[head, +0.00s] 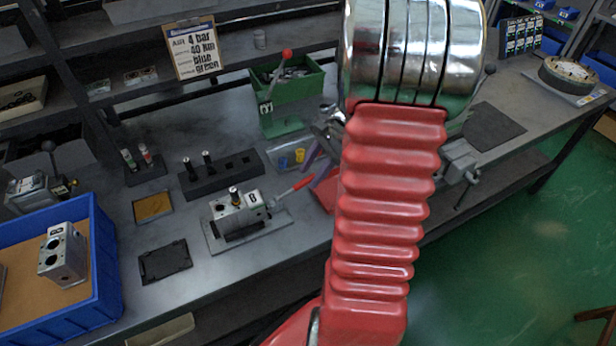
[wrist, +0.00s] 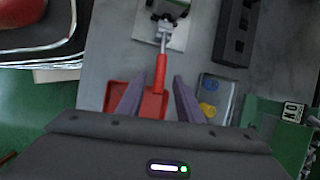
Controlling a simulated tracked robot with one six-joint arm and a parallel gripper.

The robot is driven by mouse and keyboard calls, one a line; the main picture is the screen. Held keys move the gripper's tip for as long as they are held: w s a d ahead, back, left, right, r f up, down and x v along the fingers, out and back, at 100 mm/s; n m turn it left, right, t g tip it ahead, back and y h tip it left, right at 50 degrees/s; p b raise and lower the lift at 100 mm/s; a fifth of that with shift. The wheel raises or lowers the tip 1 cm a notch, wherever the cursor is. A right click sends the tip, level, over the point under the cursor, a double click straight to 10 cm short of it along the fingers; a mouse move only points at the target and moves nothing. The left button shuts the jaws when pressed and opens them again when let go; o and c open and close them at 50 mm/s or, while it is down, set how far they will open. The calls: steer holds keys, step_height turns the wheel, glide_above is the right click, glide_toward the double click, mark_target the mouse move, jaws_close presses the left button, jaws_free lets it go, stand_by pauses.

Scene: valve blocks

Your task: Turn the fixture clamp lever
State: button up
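The fixture clamp lever (head: 298,186) has a red grip on a metal rod and points right from the fixture (head: 216,240), a grey plate holding a silver valve block (head: 238,212). In the wrist view the lever's red grip (wrist: 160,72) points down the picture, with its end between the fingers. My gripper (wrist: 160,80) is open, with one purple finger on each side of the grip and a visible gap on both sides. In the head view my gripper (head: 318,162) shows only partly beside my red arm, near the grip's end. Whether their heights match is unclear.
A red tray (wrist: 119,94) lies beneath the fingers. Blue and yellow parts (head: 290,159) sit in a clear tray nearby. A black block with sockets (head: 222,174) stands behind the fixture. A green bin (head: 287,92) is farther back; a blue crate (head: 104,262) is at left.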

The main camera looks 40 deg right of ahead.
steer(key=shift+x, duration=1.1)
steer(key=shift+c, duration=0.4)
jaws_close()
steer(key=shift+a, duration=0.15)
